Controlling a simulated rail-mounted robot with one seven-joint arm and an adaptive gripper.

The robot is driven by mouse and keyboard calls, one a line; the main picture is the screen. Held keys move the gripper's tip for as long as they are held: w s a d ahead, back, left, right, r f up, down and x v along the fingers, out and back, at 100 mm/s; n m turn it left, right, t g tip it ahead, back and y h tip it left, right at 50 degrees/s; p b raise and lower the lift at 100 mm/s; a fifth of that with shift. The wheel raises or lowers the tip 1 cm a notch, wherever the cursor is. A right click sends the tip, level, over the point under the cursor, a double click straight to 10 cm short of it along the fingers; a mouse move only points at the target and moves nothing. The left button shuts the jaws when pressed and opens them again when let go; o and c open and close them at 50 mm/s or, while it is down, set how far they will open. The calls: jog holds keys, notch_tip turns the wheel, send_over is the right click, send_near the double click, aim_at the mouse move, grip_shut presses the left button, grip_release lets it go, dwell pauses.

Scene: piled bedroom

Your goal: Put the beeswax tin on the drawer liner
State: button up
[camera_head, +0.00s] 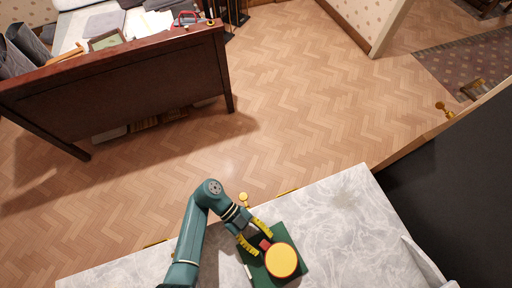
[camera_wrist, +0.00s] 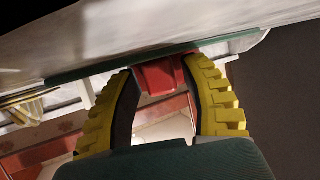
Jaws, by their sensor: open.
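A small red thing (camera_head: 265,244), which may be the beeswax tin, sits on a flat dark green sheet (camera_head: 293,238), likely the drawer liner, on the marble top. My gripper (camera_head: 255,243) is open, its yellow fingers on either side of the red thing. In the wrist view the red thing (camera_wrist: 158,76) shows between the fingertips (camera_wrist: 160,68), close to both; I cannot tell whether they touch it. The green sheet's edge (camera_wrist: 100,66) shows behind it. A round yellow-topped thing with an orange rim (camera_head: 282,260) sits beside it on the sheet.
The marble top (camera_head: 345,215) is clear to the right of the sheet. A white strip (camera_head: 249,272) lies at the sheet's left edge. A dark panel (camera_head: 450,180) stands at the right. A bed with a wooden footboard (camera_head: 125,85) is across the bare parquet floor.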

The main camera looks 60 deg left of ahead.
jog(key=shift+r, duration=0.15)
jog(key=a+r+p, duration=0.1)
jog(key=p, duration=0.1)
jog(key=s+a+r+p, duration=0.1)
jog(key=p, duration=0.1)
jog(key=shift+a+r+p, duration=0.15)
jog(key=shift+a+p, duration=0.2)
jog(key=shift+p, duration=0.05)
jog(key=p+v, duration=0.1)
jog(key=v, duration=0.1)
jog(key=p+v, duration=0.1)
jog(key=v, duration=0.2)
jog(key=f+p+v, duration=0.1)
jog(key=v, duration=0.2)
jog(key=shift+s+a+r+p, duration=0.1)
jog(key=shift+s+a+p, duration=0.05)
jog(key=shift+a+p, duration=0.2)
